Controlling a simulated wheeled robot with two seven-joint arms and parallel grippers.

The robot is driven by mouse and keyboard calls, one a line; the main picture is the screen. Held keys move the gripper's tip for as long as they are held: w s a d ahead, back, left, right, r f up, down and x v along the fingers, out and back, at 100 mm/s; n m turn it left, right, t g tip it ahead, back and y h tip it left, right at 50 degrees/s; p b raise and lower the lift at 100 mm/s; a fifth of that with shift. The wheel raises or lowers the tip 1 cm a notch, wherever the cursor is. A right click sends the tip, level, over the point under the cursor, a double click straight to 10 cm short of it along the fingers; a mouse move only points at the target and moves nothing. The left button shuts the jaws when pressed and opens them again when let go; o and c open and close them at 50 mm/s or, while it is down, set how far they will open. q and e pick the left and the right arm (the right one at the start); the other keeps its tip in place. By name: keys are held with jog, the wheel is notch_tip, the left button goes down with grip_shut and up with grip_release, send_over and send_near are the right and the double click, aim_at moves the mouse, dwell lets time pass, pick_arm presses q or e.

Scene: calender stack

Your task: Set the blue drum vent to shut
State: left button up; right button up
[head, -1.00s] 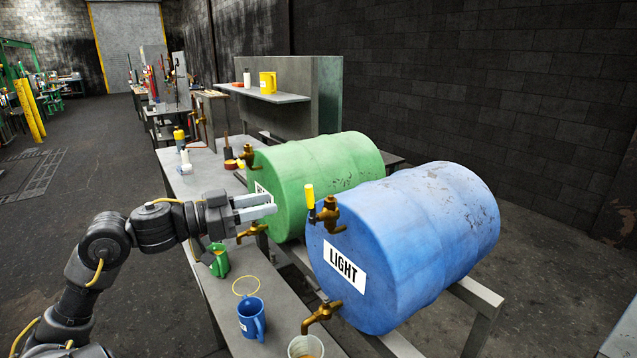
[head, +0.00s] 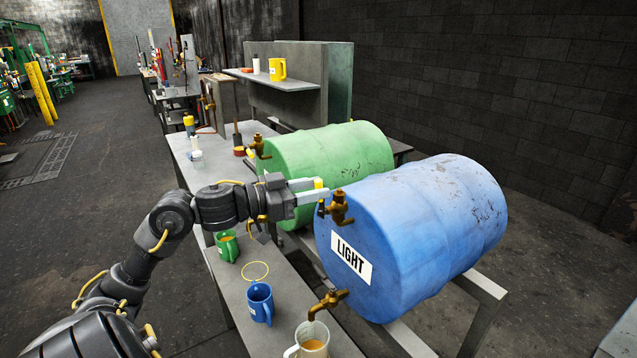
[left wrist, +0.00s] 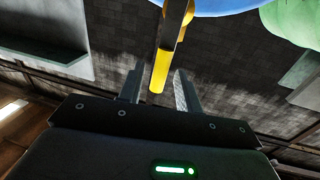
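The blue drum (head: 425,235) lies on its side with a LIGHT label on its end. Its brass vent (head: 341,207) is at the top of that end, with a yellow-tipped handle (head: 318,184). My left gripper (head: 312,192) is at the vent, its fingers around the handle and partly hiding it. In the left wrist view the yellow handle (left wrist: 159,78) lies between the open fingers (left wrist: 158,92), with a gap on both sides. The handle's exact angle is hard to tell in the head view. My right gripper is not in view.
A brass tap (head: 328,302) sits low on the blue drum, above a pale mug (head: 310,340) holding amber liquid. A blue mug (head: 260,302) and green mug (head: 227,246) stand on the bench. The green drum (head: 335,165) lies close behind my gripper.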

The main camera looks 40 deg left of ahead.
pick_arm(q)
jog(key=shift+w+d, duration=0.35)
jog(key=shift+w, duration=0.25)
jog(key=shift+c, duration=0.2)
grip_shut()
